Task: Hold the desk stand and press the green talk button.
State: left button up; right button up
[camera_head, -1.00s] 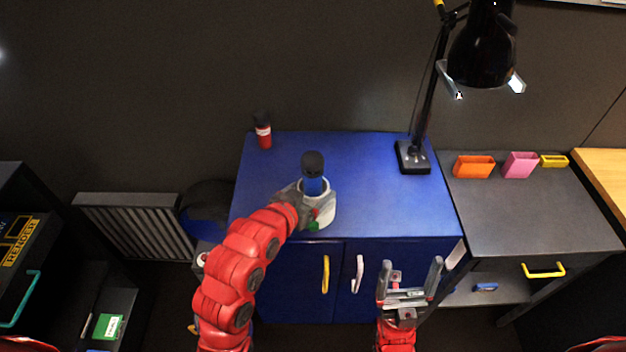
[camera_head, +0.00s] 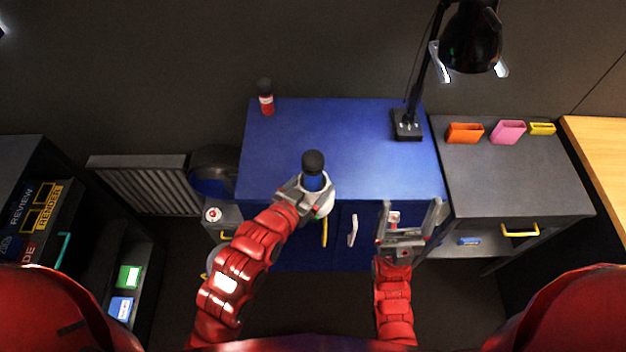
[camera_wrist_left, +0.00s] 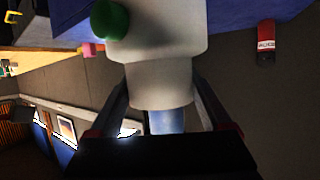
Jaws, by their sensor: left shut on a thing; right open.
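The desk stand (camera_head: 325,203) is pale grey with a blue neck (camera_head: 313,182) and a black rounded top (camera_head: 313,162). My left gripper (camera_head: 306,190) is shut on it. In the head view it overlaps the front edge of the blue cabinet; I cannot tell whether it touches the cabinet top. In the left wrist view the pale stand (camera_wrist_left: 160,65) fills the middle, between the fingers. The green talk button (camera_wrist_left: 108,20) sticks out of its side there, clear of the fingers. My right gripper (camera_head: 409,208) is open and empty in front of the cabinet.
The blue cabinet top (camera_head: 370,160) is mostly clear. A red bottle (camera_head: 266,98) stands at its back left and a black desk lamp (camera_head: 407,125) at its back right. Orange (camera_head: 464,133), pink (camera_head: 508,132) and yellow (camera_head: 542,128) holders stand on the right counter.

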pick_arm(q)
jog(key=shift+w+f+b, duration=0.75)
jog(key=shift+w+b, duration=0.75)
jog(key=shift+w, duration=1.1)
jog(key=shift+w+f+b, duration=0.7)
jog(key=shift+w+b, duration=0.75)
jog(key=shift+w, duration=1.1)
jog(key=shift+w+f+b, duration=0.75)
jog(key=shift+w+b, duration=0.75)
jog(key=shift+w, duration=1.35)
jog(key=shift+r, duration=0.1)
jog(key=shift+f+b, duration=0.35)
jog(key=shift+b, duration=0.05)
